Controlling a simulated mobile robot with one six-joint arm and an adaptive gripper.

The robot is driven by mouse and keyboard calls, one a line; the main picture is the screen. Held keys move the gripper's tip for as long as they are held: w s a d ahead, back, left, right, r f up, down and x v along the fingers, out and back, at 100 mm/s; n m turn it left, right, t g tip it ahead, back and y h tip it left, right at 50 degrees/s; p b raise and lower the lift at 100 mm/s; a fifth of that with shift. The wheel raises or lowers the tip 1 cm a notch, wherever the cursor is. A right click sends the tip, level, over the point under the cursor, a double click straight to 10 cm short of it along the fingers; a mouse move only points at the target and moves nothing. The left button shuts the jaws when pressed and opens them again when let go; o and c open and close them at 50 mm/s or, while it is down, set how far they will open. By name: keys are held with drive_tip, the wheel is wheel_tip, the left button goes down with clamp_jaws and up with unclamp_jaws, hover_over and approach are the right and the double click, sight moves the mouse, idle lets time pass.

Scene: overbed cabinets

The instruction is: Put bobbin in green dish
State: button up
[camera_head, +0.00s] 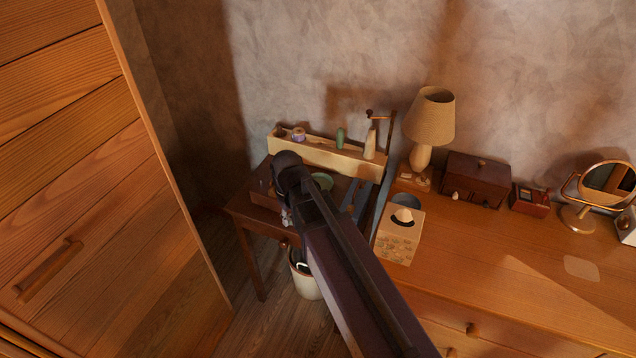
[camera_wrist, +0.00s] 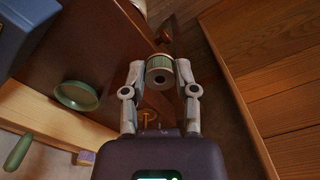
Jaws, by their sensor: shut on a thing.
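The bobbin (camera_wrist: 159,77), a short spool with a pale end and a green band, is held between the two fingers of my gripper (camera_wrist: 160,68) in the wrist view. My gripper is shut on it. The green dish (camera_wrist: 77,97) is a shallow round dish to the left of the gripper in the wrist view, apart from the bobbin. In the head view the green dish (camera_head: 323,180) shows on the small wooden table, partly hidden behind my arm. The bobbin is not clearly visible in the head view.
A long pale wooden box (camera_head: 325,158) with spools and a green bottle stands along the table's back. A white bucket (camera_head: 305,283) is on the floor below. A tall cabinet (camera_head: 90,190) bounds the left.

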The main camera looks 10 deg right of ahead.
drive_tip(key=w+d, duration=0.3)
drive_tip(key=w, duration=0.4)
drive_tip(key=w+d, duration=0.3)
drive_tip(key=w, duration=0.4)
hover_over(319, 181)
drive_tip(key=s, duration=0.2)
drive_tip(key=shift+s+a, duration=0.15)
drive_tip(key=shift+s, duration=0.05)
drive_tip(key=shift+f, duration=0.15)
wheel_tip(319, 181, down, 6)
drive_tip(key=b, duration=0.6)
drive_tip(key=shift+f, duration=0.1)
drive_tip(key=shift+f+b, duration=1.85)
drive_tip(key=shift+b, duration=0.25)
drive_tip(key=shift+f, duration=0.1)
drive_tip(key=o, duration=0.7)
